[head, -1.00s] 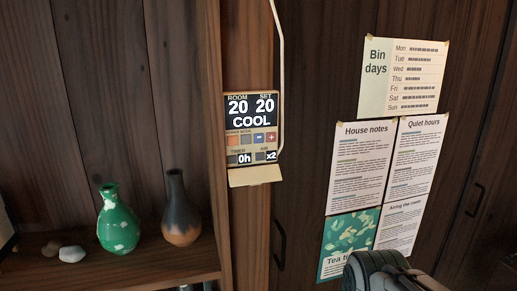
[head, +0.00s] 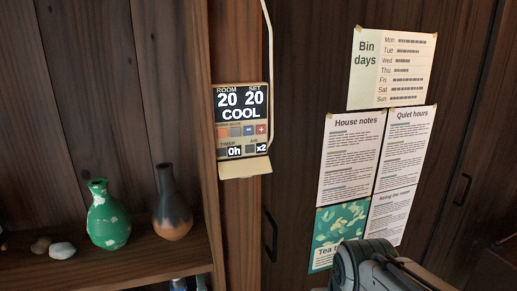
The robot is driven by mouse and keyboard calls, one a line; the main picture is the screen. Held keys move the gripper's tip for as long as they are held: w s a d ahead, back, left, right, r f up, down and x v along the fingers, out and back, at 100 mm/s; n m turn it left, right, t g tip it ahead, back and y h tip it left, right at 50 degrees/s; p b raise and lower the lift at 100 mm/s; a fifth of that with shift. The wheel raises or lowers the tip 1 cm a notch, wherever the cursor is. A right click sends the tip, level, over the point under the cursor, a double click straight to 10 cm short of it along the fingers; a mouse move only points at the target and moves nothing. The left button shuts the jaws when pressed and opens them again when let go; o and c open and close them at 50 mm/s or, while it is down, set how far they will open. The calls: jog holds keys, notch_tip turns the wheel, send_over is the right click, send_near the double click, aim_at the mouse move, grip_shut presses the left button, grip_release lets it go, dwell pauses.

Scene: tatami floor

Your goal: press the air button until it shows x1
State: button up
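The control panel (head: 241,127) is fixed to a wooden post left of the middle in the head view. Its dark screen reads ROOM 20, SET 20 and COOL. Below the screen is a row of small coloured buttons, and under them a timer field reading 0h. The air button (head: 251,149) is a small dark square at the lower right of the panel, beside a field reading x2. A flap (head: 246,170) hangs open below the panel. Part of my arm shows at the bottom right, well apart from the panel; my gripper's fingers are not visible.
A shelf (head: 120,265) at the left holds a green vase (head: 108,216), a dark vase (head: 172,208) and pebbles (head: 62,249). A pale cable (head: 269,50) runs up from the panel. Papers (head: 351,158) hang on dark doors with a handle (head: 271,235). Space before the panel looks clear.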

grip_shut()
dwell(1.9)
